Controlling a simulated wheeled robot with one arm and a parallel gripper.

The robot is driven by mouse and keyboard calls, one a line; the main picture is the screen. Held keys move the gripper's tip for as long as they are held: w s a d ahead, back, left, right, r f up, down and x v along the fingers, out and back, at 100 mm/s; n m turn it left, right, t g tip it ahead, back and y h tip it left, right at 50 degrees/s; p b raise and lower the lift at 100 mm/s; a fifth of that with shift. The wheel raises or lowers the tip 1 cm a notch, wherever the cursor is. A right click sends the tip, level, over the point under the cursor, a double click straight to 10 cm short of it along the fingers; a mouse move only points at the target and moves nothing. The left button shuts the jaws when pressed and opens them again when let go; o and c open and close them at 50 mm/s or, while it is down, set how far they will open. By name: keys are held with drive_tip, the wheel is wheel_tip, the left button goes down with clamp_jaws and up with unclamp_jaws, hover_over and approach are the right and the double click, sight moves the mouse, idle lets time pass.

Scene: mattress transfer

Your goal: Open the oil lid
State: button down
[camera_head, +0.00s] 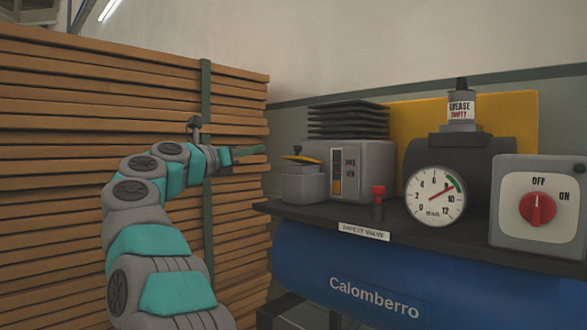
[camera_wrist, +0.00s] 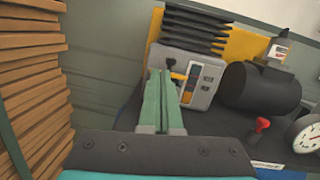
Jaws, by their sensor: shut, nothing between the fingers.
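A small grey oil box (camera_head: 303,184) stands at the left end of the dark shelf on the machine. Its lid (camera_head: 301,158) is a thin dark and yellow piece with a small knob on top. It lies over the box and looks slightly tilted; I cannot tell whether it is fully seated. My gripper (camera_head: 262,149) is to the left of the lid, at about its height and apart from it in the head view. In the wrist view, the green fingers (camera_wrist: 160,76) are shut together and empty. They hide most of the box, with part of the lid (camera_wrist: 178,75) beside their tips.
A grey unit with a gauge (camera_head: 350,170) and black fins stands right behind the box. A red-topped safety valve (camera_head: 379,193), a dial (camera_head: 436,195) and a switch box (camera_head: 538,205) are further right. Stacked wooden boards (camera_head: 90,120) fill the left side.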

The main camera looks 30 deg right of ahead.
wheel_tip(320, 180, down, 4)
drive_tip(key=s+m+g, duration=0.2)
drive_tip(key=p+x, duration=0.1)
drive_tip(key=x, duration=0.8)
drive_tip(key=shift+w+f+y+p, duration=0.3)
drive_tip(key=shift+w+y+p, duration=0.05)
drive_tip(key=shift+w+y, duration=0.1)
drive_tip(key=shift+r+y+p, duration=0.25)
drive_tip(key=shift+r+p, duration=0.15)
drive_tip(key=shift+p, duration=0.25)
